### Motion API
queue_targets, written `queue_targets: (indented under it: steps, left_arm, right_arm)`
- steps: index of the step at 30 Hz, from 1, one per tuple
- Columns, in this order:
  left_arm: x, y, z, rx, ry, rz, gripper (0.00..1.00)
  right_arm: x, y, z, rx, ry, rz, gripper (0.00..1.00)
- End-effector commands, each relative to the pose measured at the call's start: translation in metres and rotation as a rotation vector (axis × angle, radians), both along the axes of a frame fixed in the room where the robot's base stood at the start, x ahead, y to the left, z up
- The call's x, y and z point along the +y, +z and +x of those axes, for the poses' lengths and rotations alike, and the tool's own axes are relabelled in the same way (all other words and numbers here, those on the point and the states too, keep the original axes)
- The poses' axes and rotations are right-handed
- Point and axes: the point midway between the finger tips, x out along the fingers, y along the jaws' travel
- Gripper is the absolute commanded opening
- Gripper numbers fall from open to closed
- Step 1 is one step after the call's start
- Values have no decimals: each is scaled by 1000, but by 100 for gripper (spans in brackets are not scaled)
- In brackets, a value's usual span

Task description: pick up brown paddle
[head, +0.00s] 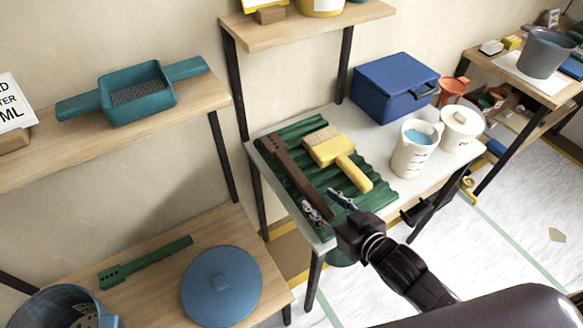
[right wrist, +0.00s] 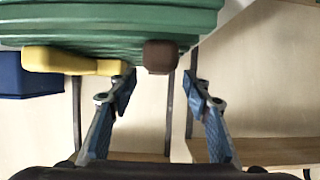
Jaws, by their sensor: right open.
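The brown paddle (head: 290,172) lies lengthwise along the left side of the ribbed green mat (head: 312,127) on the white table. My right gripper (head: 328,206) is open and empty at the paddle's near end, with one fingertip on each side of it in the head view. In the right wrist view the paddle's end (right wrist: 161,57) shows as a brown block just beyond the gap between the two spread fingers (right wrist: 162,88). I cannot tell whether either finger touches it. My left gripper is not in view.
A yellow brush (head: 345,165) lies on the mat right of the paddle. A lower wooden table at left holds a round blue lid (head: 222,290).

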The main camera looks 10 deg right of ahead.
Motion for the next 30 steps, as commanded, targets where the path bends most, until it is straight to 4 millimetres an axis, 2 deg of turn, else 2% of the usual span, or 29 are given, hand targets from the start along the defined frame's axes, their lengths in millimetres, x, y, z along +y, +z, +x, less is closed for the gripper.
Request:
queue_targets:
  steps: [5,12,21,30]
  left_arm:
    - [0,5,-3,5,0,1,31]
    - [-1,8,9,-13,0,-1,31]
    - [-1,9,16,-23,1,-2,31]
    - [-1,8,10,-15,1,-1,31]
  right_arm:
    - [6,-4,19,-2,0,1,45]
    - [15,-16,44,0,0,0,45]
    - [16,-18,47,0,1,0,45]
    - [16,-18,47,0,1,0,12]
